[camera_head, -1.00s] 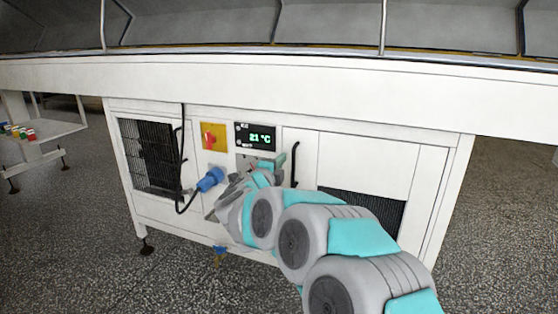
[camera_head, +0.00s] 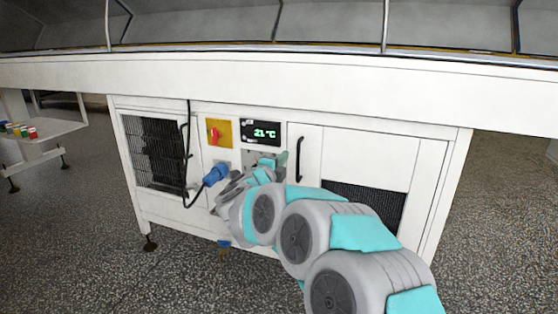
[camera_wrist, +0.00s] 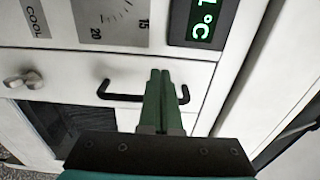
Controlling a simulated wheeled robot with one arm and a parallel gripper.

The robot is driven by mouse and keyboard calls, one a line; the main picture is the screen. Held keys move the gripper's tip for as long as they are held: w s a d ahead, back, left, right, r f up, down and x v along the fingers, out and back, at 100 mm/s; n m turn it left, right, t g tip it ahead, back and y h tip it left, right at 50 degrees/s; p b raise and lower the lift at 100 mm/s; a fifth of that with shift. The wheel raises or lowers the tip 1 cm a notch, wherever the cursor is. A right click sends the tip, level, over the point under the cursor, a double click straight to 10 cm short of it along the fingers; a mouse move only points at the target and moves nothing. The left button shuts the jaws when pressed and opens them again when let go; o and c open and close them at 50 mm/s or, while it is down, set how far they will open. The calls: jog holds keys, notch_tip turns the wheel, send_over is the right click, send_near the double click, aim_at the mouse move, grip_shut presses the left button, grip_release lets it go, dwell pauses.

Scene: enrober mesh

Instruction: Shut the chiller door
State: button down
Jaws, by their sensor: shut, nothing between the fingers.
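The chiller door (camera_head: 307,140) is the white panel right of the temperature display on the cabinet front in the head view. It looks flush or nearly flush; I cannot tell whether a small gap remains. Its black bar handle (camera_head: 298,159) stands upright near its left edge. In the turned wrist view the handle (camera_wrist: 120,97) lies across the middle, on the door face (camera_wrist: 80,68).
The temperature display (camera_head: 260,134) and a red-yellow switch (camera_head: 218,132) sit left of the door. A blue plug (camera_head: 215,174) with a black cable sticks out lower left. A dark grille (camera_head: 365,204) is in the cabinet's lower right. Speckled floor (camera_head: 500,220) is clear at right.

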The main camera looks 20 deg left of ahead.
jog(key=s+r+n+g+y+p, duration=0.2)
jog(key=s+r+n+g+y, duration=0.1)
jog(key=s+n+y, duration=0.4)
jog(key=s+r+n+g+y+p, duration=0.25)
jog(key=s+n, duration=0.35)
jog(key=s, duration=0.3)
jog(key=s+d+f+n+g+h+p, duration=0.1)
jog(key=s+d+f+g, duration=0.3)
jog(key=s+d, duration=0.7)
jog(key=s+d+f+n+g+h+p, duration=0.1)
jog(key=s+d+f+n+g+h, duration=0.2)
jog(key=s+d, duration=0.9)
jog(key=s+d+f+n+g+h+p, duration=0.2)
jog(key=s+d+f+g, duration=0.4)
jog(key=s+d, duration=0.6)
jog(key=s+g+h, duration=0.1)
jog(key=s, duration=0.2)
jog(key=shift+s+d, duration=0.2)
jog(key=shift+s, duration=0.05)
jog(key=shift+f, duration=0.1)
